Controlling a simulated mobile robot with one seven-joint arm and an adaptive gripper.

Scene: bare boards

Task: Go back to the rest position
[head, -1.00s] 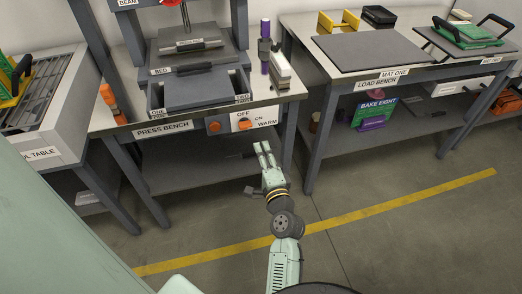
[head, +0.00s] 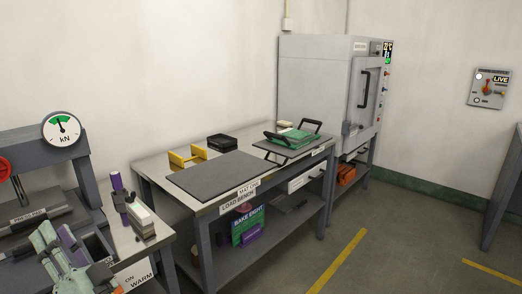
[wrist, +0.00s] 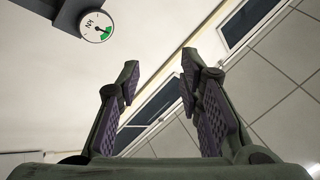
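My gripper (head: 57,240) shows at the lower left of the head view, pale green, raised in front of the press bench. In the wrist view my gripper (wrist: 158,78) has its two purple-padded fingers spread apart with nothing between them. The wrist camera faces upward, toward the wall and ceiling. The rest of my arm is outside the head view.
The press bench (head: 133,248) with its kN gauge (head: 62,131) stands at left. The load bench (head: 151,172) carries a grey mat (head: 225,175) and a green item (head: 295,139). A grey oven (head: 322,85) stands behind. Floor (head: 410,235) at right is clear.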

